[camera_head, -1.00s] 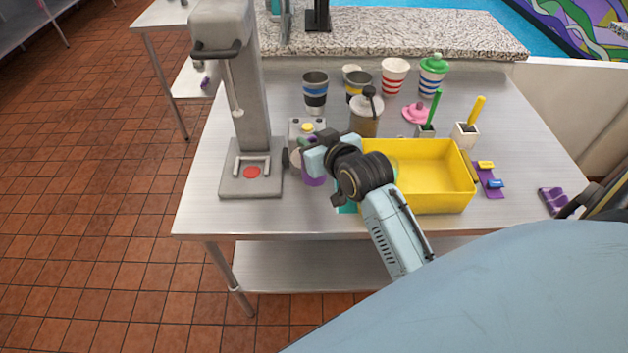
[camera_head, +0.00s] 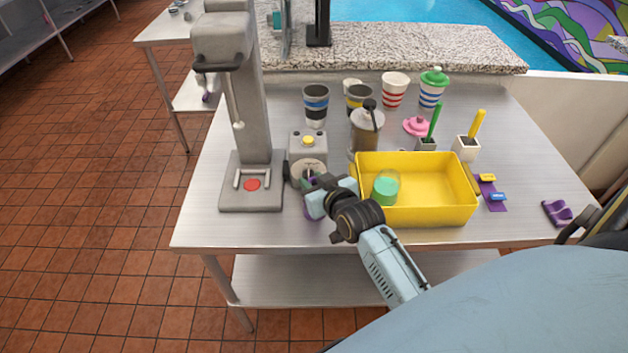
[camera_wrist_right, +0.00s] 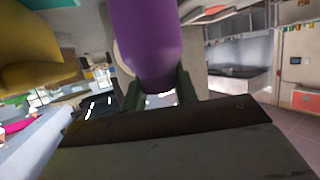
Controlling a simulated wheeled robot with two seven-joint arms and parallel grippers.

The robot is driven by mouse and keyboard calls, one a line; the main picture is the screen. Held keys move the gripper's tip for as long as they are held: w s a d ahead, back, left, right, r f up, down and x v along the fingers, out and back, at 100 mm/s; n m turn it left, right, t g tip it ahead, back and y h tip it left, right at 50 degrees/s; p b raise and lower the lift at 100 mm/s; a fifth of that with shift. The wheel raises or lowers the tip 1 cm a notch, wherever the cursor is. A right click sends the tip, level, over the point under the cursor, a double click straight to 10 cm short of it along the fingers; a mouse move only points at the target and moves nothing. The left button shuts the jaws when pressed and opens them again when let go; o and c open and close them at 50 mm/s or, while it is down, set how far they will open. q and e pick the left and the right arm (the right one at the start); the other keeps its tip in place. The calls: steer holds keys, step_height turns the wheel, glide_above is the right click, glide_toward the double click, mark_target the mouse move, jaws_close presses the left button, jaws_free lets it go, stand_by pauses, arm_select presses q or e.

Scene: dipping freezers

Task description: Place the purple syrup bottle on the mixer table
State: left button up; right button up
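The purple syrup bottle (camera_head: 310,212) shows as a small purple patch under my right gripper (camera_head: 315,188) in the head view, mostly hidden by it. In the right wrist view the purple bottle (camera_wrist_right: 147,40) stands out large between the two fingers (camera_wrist_right: 160,90), which sit against its sides. My right gripper is shut on it, over the front part of the steel mixer table (camera_head: 225,228), right of the mixer. I cannot tell whether the bottle's base touches the table. My left gripper is not in view.
The grey mixer (camera_head: 262,140) stands at the left. A yellow bin (camera_head: 430,215) holding a green-filled cup (camera_head: 386,188) is close on the right. Several cups stand behind. The front-left tabletop is clear.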

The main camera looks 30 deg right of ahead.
steer(key=o, duration=0.4)
steer(key=shift+s+r, duration=0.1)
steer(key=shift+r, duration=0.05)
steer(key=v, duration=1.1)
steer(key=shift+s+r, duration=0.2)
steer(key=shift+s, duration=0.15)
steer(key=shift+a, duration=0.1)
